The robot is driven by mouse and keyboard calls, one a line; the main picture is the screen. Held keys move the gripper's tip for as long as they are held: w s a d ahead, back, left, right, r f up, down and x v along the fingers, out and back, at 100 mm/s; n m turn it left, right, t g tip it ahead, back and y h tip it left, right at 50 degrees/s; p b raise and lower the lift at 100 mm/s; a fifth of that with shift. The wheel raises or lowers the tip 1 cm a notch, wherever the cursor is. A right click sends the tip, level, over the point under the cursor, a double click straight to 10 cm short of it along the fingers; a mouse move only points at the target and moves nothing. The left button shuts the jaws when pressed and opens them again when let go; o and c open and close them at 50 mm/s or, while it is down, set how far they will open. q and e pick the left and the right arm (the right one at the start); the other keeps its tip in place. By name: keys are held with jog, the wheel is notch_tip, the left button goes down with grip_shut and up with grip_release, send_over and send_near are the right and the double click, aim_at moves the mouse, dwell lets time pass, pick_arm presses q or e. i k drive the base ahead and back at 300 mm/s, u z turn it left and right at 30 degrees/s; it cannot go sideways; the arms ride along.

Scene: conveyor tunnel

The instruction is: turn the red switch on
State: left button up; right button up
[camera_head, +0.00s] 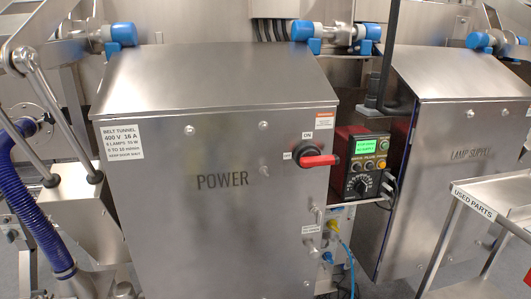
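The red switch (320,161) is a rotary handle on a round black base at the upper right of the steel POWER cabinet (210,225) front. An ON label (307,135) sits directly above the base. A small label (287,156) to its left is too small to read. Neither of my grippers is in view. Nothing covers the switch.
A red-sided control unit (343,148) with a lit green display stands close right of the handle. A LAMP SUPPLY cabinet (440,215) is farther right. A USED PARTS cart (480,207) is front right. A blue hose (38,215) hangs at left.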

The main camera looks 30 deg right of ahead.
aim_at(310, 158)
jog(key=z, duration=0.4)
jog(key=i, duration=0.9)
jog(key=z, duration=0.95)
